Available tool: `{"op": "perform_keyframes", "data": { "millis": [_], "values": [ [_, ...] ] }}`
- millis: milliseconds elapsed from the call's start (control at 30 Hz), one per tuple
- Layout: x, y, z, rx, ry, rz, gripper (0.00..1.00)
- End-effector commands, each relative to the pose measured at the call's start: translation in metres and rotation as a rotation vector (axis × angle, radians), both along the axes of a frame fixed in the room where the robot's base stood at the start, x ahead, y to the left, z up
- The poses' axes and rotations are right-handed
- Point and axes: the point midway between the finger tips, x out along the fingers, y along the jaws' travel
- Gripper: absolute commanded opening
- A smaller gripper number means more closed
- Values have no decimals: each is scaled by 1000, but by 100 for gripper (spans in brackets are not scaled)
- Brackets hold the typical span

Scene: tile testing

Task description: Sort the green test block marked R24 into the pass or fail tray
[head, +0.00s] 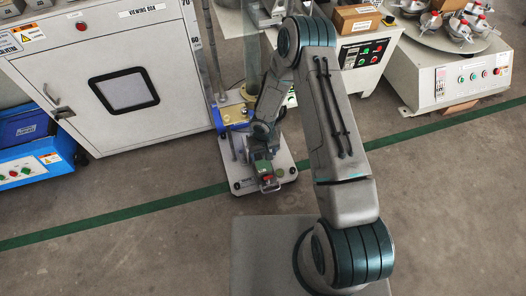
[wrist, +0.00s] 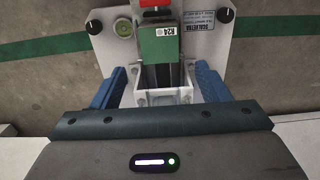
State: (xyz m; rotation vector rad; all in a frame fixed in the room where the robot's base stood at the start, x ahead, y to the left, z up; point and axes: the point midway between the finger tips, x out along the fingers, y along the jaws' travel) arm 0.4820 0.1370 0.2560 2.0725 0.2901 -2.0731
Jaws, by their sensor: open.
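The green block marked R24 (wrist: 157,46) sits on a light grey test stand (wrist: 212,48), above a metal bracket (wrist: 160,97) in the wrist view. My gripper (wrist: 160,70) is open, with its blue fingers apart on the left and right of the bracket. The block lies between the finger lines in the picture, toward and beyond the tips; no contact shows. In the head view my gripper (head: 262,155) is over the base plate of the stand (head: 284,165), and the block (head: 264,168) shows small there. I cannot make out a pass or fail tray.
A red part (wrist: 154,3) is just beyond the block. A round green bubble level (wrist: 124,29) and black knobs are on the stand's plate. A viewing box cabinet (head: 160,50) stands left, a blue machine (head: 30,150) far left, and a polisher (head: 455,75) right. Open floor lies in front.

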Motion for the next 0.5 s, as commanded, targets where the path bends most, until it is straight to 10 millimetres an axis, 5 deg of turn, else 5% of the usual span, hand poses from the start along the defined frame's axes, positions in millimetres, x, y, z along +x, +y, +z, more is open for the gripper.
{"op": "perform_keyframes", "data": {
  "millis": [500],
  "values": [
    [0, 1, -82, 0, 0, 2, 69]
  ]
}}
